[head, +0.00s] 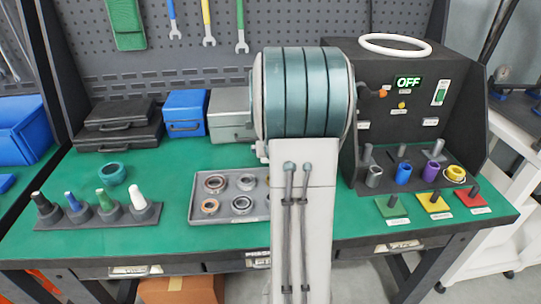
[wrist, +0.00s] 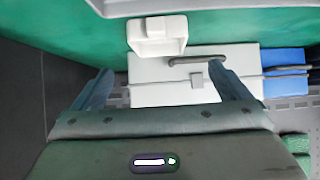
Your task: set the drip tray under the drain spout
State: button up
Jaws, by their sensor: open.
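A small white open box-like piece (wrist: 157,36), perhaps the drip tray, sits on the green bench top in the wrist view, in front of the silver case. It lies ahead of my gripper, roughly midway between the finger lines. My gripper (wrist: 163,75) is open, with nothing between its fingers. In the head view my arm hides the gripper and this white piece. The black test rig (head: 405,60) with an "OFF" display stands at the right. I cannot make out a drain spout; my arm covers the rig's left side.
The silver case (wrist: 195,85) lies beyond the white piece, beside a blue case (head: 186,112). A grey tray of rings (head: 230,215) is on the bench front. A peg rack (head: 100,215) and teal ring (head: 112,173) are at left.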

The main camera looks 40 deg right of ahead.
jog(key=x, duration=0.3)
jog(key=shift+w+d+f, duration=0.15)
jog(key=shift+w, duration=0.05)
jog(key=shift+x, duration=2.85)
jog(key=shift+s+f, duration=0.1)
jog(key=shift+s, duration=0.05)
jog(key=c, duration=1.2)
jog(key=shift+o, duration=0.2)
